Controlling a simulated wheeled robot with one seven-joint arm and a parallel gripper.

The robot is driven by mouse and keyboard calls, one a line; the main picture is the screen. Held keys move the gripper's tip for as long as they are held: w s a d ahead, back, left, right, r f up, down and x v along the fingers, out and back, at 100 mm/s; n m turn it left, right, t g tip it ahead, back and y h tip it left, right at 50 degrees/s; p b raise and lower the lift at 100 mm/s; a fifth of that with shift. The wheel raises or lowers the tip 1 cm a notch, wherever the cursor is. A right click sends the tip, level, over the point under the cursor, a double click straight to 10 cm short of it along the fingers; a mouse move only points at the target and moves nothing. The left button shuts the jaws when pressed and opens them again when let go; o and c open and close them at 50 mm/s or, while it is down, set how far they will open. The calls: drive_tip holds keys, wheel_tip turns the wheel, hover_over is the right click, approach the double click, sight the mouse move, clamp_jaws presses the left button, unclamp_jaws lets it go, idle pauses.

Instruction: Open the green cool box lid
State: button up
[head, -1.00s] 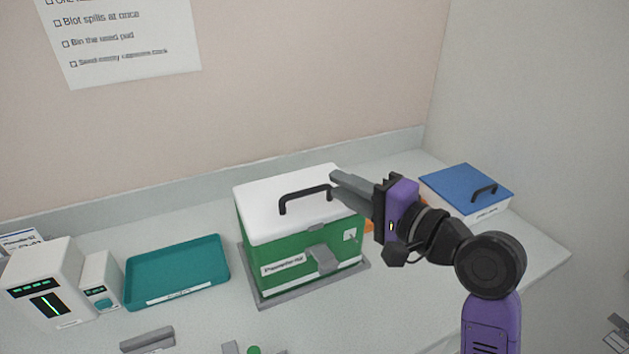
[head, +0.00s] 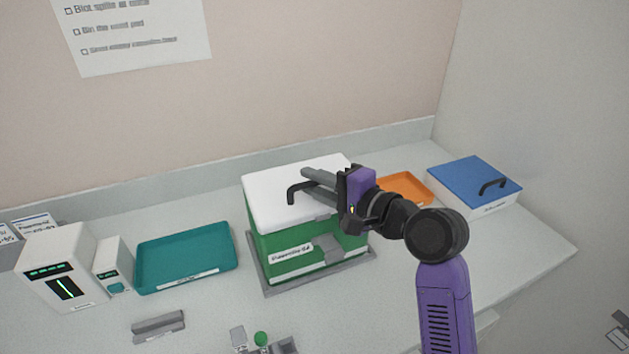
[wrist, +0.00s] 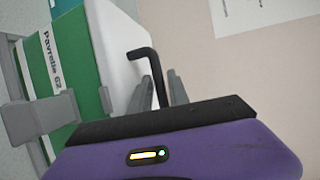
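The green cool box (head: 290,245) stands on a grey base on the bench, with its white lid (head: 265,200) down on it. A black bar handle (head: 298,190) rises from the lid; its right part is hidden by my gripper. A grey latch (head: 327,246) is on the front. My gripper (head: 306,179) is over the lid at the handle. In the wrist view the handle (wrist: 154,72) runs between my two grey fingers (wrist: 160,92), which are apart with gaps visible. I cannot tell whether either finger touches it.
A teal tray (head: 185,285) and white devices (head: 65,270) stand left of the box. An orange tray (head: 408,187) and a blue-lidded box (head: 470,180) are to the right. A grey block (head: 158,326) lies in front. The wall is close behind.

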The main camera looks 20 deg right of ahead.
clamp_jaws()
idle(1.4)
